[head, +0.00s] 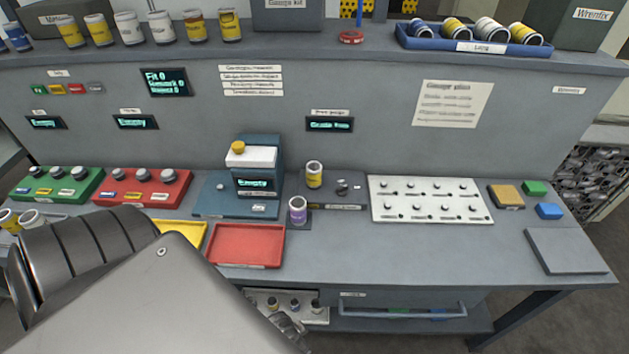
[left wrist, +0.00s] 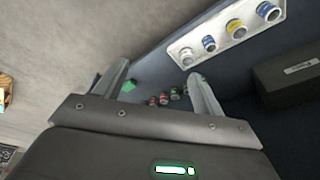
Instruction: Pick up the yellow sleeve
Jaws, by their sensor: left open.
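Several sleeves have yellow bands, and I cannot tell which one is meant. One yellow sleeve (head: 314,175) stands upright on a dark fixture mid-bench, behind a purple sleeve (head: 297,210). Others stand on the top shelf, such as a yellow-banded sleeve (head: 230,26). In the left wrist view, a yellow-banded sleeve (left wrist: 236,28) stands in a white rack among blue-banded ones. My left gripper (left wrist: 158,72) is open, with nothing between its fingers; the rack is beyond its right finger. In the head view my left arm hides the front left. My right gripper is not in view.
A red tray (head: 247,245) and part of a yellow tray (head: 184,233) lie on the bench. A white board (head: 430,198) with pegs is right of centre. A lower shelf under the bench holds a white rack (head: 262,297). A dark box (left wrist: 290,75) lies beyond my left gripper.

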